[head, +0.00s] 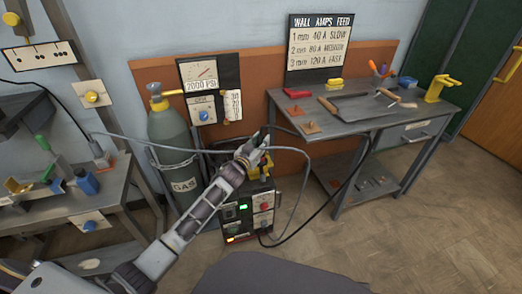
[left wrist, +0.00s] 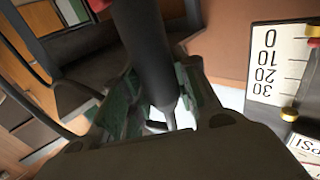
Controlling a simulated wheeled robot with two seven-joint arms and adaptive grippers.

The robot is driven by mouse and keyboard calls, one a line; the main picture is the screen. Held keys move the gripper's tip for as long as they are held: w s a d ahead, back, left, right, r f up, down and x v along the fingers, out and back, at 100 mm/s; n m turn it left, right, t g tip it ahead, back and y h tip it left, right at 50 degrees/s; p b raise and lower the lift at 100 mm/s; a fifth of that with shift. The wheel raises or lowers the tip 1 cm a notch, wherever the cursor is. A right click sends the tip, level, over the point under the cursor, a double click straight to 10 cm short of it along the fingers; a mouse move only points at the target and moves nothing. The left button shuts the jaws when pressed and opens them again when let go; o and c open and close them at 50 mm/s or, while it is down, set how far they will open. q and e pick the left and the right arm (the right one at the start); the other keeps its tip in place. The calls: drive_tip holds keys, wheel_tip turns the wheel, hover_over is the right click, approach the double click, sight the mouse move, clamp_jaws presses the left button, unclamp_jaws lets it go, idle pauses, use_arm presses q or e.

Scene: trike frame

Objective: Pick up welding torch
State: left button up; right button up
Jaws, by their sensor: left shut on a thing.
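My left gripper (head: 257,146) is above the welding machine (head: 250,212), in front of the orange back panel. It is shut on the welding torch, whose dark round handle (left wrist: 145,45) passes between the green finger pads in the left wrist view. In the head view the torch is small and mostly hidden by the fingers. A black cable loops from the machine's front out to the right and back up toward the gripper. A yellow holder on top of the machine is partly hidden behind my arm. My right gripper is not in view.
A green gas cylinder (head: 174,140) and gauge panel (head: 210,88) stand left of the machine. A grey workbench (head: 340,122) with tools is at right. A cluttered bench (head: 110,190) is at left. A grey hose crosses near my gripper. Open floor lies at right.

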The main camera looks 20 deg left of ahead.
sight(261, 135)
use_arm(q)
drive_tip(key=shift+r, duration=0.2)
drive_tip(key=shift+r+p, duration=0.35)
drive_tip(key=shift+r, duration=1)
drive_tip(key=shift+r+p, duration=0.4)
wheel_tip(261, 135, up, 14)
drive_tip(key=p, duration=0.4)
drive_tip(key=shift+r+p, duration=0.2)
drive_tip(key=shift+p, duration=0.15)
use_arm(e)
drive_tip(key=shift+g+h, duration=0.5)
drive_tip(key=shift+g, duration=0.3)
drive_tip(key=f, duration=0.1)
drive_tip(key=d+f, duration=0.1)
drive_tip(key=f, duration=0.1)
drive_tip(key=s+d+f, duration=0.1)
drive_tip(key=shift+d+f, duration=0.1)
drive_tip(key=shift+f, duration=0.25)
use_arm(q)
drive_tip(key=shift+r, duration=0.1)
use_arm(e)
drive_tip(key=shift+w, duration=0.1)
